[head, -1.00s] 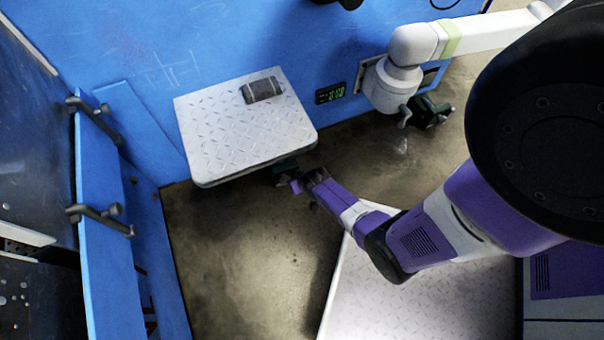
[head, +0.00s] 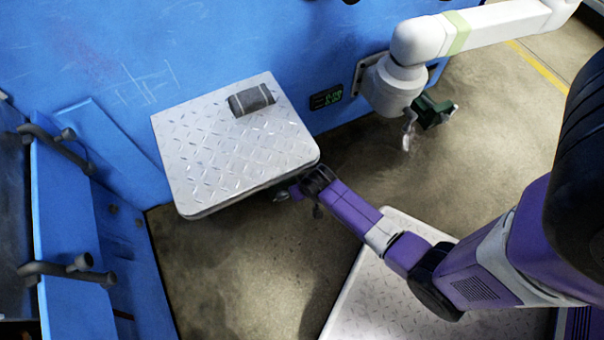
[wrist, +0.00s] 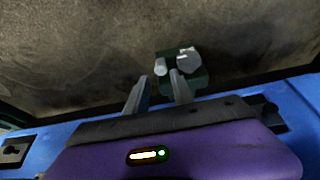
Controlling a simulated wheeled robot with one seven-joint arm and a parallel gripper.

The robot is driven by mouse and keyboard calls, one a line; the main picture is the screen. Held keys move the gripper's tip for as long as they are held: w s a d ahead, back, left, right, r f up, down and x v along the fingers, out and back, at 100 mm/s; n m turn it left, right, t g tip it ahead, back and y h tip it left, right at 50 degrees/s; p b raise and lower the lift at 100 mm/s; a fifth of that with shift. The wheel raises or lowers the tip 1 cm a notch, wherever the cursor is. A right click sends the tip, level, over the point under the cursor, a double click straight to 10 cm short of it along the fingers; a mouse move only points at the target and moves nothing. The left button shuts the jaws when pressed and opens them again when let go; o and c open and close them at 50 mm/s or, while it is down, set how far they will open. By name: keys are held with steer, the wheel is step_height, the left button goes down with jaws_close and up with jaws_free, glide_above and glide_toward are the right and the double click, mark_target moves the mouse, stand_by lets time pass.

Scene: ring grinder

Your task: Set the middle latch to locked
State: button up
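My gripper (wrist: 157,84) shows in the wrist view with its two grey fingers apart and nothing seen between them. A dark green block with a round metal head and a pale peg (wrist: 188,60) lies just beyond the fingertips, nearest the right finger; I take it to be a latch. Contact cannot be told. In the head view my gripper (head: 290,192) is at the right edge of the white plate, its tip partly hidden below it. Another dark green block with a metal lever (head: 432,112) is at the right. Which latch is the middle one, and its setting, are unclear.
The white tread plate (head: 215,165) carries a dark grey block (head: 251,99) and overhangs the gripper area. A blue panel with handles (head: 70,230) is at left. Open floor (head: 240,270) lies below.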

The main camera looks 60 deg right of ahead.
steer(key=b+x, duration=0.3)
steer(key=x, duration=0.4)
steer(key=shift+b, duration=0.4)
jaws_close()
stand_by(1.0)
